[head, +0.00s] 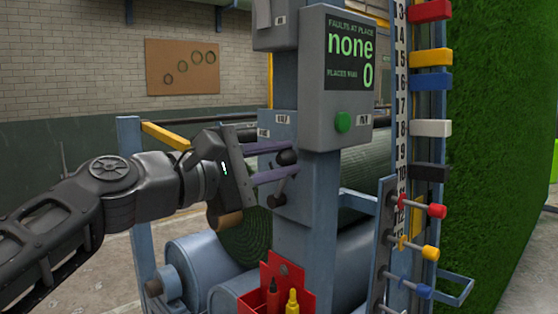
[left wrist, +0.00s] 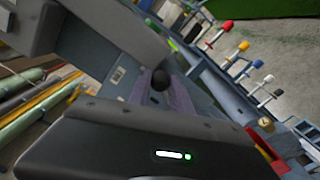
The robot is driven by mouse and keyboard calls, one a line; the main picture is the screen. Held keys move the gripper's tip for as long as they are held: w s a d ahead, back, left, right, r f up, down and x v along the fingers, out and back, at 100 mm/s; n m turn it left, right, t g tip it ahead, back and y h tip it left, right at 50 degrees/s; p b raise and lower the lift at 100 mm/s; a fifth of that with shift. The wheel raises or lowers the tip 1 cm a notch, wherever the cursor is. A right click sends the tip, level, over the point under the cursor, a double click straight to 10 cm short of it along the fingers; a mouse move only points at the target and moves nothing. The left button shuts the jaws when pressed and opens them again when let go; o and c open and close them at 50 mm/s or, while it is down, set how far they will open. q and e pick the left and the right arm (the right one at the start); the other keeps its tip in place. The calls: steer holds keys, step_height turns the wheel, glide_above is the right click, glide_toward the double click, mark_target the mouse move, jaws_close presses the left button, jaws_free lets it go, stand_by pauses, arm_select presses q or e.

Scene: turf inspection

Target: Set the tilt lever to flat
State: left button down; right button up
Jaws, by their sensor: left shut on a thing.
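The tilt lever's black ball knob (head: 287,157) is on the blue upright post in the middle of the head view. A short rod and a dark hub (head: 275,200) show below it, and the lever looks near upright. My left gripper (head: 272,161) reaches in from the left with its two purple fingers, one above and one below the knob, and is shut on the lever. In the left wrist view the knob (left wrist: 160,79) shows beyond the gripper body, beside a purple finger. Small white labels (head: 281,119) above the lever are too small to read. My right gripper is out of view.
A grey box (head: 335,110) with a display reading "none" and "0" and a green button (head: 343,122) sits just above right. A red holder (head: 290,285) with tools is below. Coloured-knob pegs (head: 430,253) and a turf wall (head: 505,120) stand at right.

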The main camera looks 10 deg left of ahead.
arm_select(q)
steer(key=c, duration=1.2)
jaws_free()
steer(key=shift+f, duration=0.1)
steer(key=shift+o, duration=0.2)
steer(key=b+v, duration=0.1)
steer(key=v, duration=0.6)
steer(key=shift+s+a+b, duration=0.2)
steer(key=shift+s+b, duration=0.1)
steer(key=shift+b, duration=0.05)
